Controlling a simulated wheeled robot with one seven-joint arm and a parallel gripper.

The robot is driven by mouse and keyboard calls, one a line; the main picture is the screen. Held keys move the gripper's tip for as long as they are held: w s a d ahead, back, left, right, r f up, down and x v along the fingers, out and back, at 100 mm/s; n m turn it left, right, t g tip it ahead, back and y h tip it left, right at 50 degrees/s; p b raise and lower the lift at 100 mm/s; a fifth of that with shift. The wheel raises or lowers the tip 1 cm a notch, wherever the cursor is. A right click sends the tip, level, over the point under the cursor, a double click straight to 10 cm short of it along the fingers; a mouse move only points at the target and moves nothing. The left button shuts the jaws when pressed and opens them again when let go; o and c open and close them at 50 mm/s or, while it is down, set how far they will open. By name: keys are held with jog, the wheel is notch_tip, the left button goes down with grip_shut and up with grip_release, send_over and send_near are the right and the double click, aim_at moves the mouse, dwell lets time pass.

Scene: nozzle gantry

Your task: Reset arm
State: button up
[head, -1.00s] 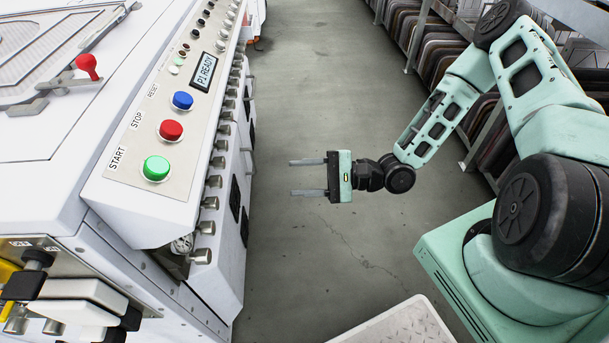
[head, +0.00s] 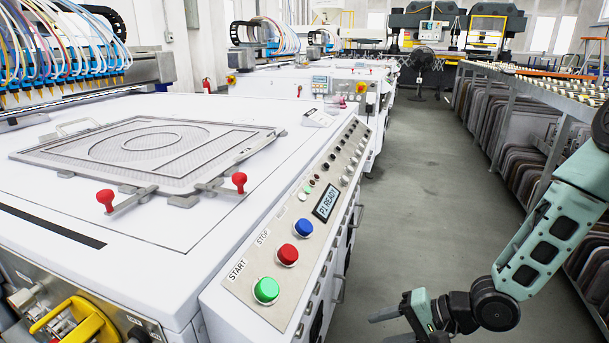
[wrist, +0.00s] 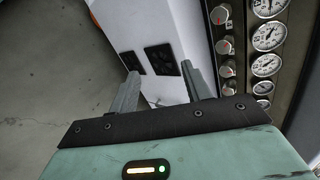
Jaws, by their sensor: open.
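My gripper (head: 392,322) is at the bottom of the head view, right of the white machine (head: 130,185), over the grey aisle floor. Its lower part is cut off by the picture edge. In the wrist view the two fingers (wrist: 163,90) stand apart with nothing between them. My gripper is empty. Beyond the fingers, the machine's white side shows with dark sockets (wrist: 162,59). The control panel (head: 300,225) carries a green START button (head: 266,290), a red STOP button (head: 288,254), a blue button (head: 304,228) and a display (head: 326,203) reading "P1 READY".
Gauges (wrist: 270,36) and knobs on a dark panel lie close right of the fingers in the wrist view. A rack (head: 530,130) of dark panels lines the aisle's right side. The aisle floor (head: 415,180) is clear. A framed screen (head: 150,150) lies on the machine.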

jog(key=s+a+r+n+g+h, duration=0.2)
jog(key=s+r+n+h, duration=0.4)
jog(key=s+r, duration=0.4)
jog(key=s+a+r+n+g+h, duration=0.15)
jog(key=s+r+n+h, duration=0.25)
jog(key=s+r+n, duration=0.5)
notch_tip(320, 180, up, 25)
jog(key=s+m+p, duration=0.1)
jog(key=p, duration=2.3)
jog(key=shift+s+r+m, duration=0.15)
jog(key=shift+r+m, duration=0.05)
jog(key=shift+m, duration=0.2)
jog(key=shift+f+t, duration=0.2)
jog(key=shift+t, duration=0.05)
